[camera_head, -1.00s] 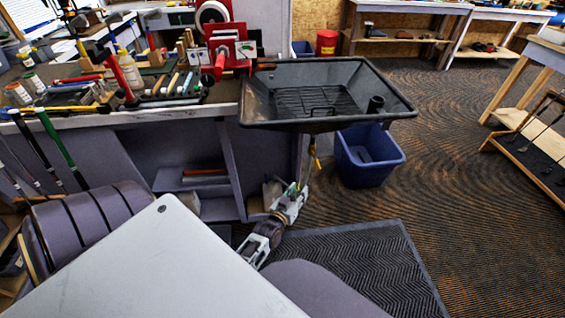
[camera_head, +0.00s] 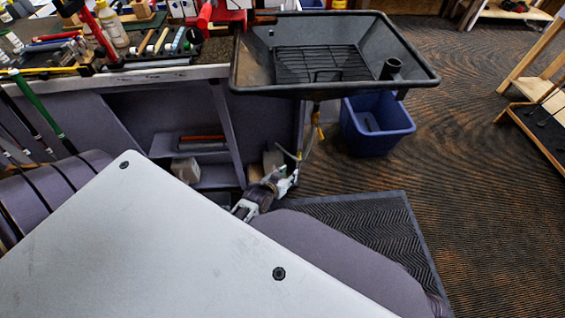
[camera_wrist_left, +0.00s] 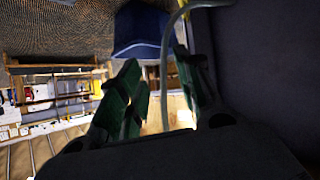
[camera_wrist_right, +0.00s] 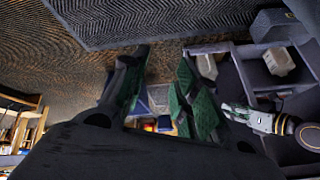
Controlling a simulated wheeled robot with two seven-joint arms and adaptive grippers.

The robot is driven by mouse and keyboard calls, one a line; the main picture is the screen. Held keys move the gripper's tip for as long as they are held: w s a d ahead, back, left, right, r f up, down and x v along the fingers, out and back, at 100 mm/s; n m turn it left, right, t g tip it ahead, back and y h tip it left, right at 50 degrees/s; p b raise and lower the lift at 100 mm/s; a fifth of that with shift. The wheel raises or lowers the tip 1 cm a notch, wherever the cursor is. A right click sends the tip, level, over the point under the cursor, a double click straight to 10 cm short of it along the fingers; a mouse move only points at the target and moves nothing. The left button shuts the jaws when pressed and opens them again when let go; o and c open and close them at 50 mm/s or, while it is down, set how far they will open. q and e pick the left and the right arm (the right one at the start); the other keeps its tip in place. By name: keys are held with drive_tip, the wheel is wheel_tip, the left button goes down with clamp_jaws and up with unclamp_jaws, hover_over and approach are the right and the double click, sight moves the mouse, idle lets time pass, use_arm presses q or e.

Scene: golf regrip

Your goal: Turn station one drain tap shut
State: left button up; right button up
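A black tray (camera_head: 335,92) juts from the bench. Under it hangs a drain with a small yellow part (camera_head: 317,125), which seems to be the tap; its setting is too small to tell. My left gripper (camera_head: 290,176) is low beneath the tray, below the yellow part. In the left wrist view my left gripper (camera_wrist_left: 155,95) has its green fingers apart, with a pale hose (camera_wrist_left: 165,55) passing between or just beyond them; contact is unclear. A bit of yellow shows by the right finger. My right gripper (camera_wrist_right: 158,90) has its fingers apart and appears empty; it is hidden in the head view.
A blue bin (camera_head: 376,128) stands on the floor right of the drain. The bench shelf (camera_head: 215,175) is left of it. A dark ribbed mat (camera_head: 375,230) lies in front. Carpet to the right is open up to a wooden rack (camera_head: 540,135).

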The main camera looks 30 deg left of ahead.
use_arm(q)
drive_tip(key=shift+s+a+f, duration=0.15)
drive_tip(key=shift+f, duration=0.2)
drive_tip(key=shift+c, duration=0.4)
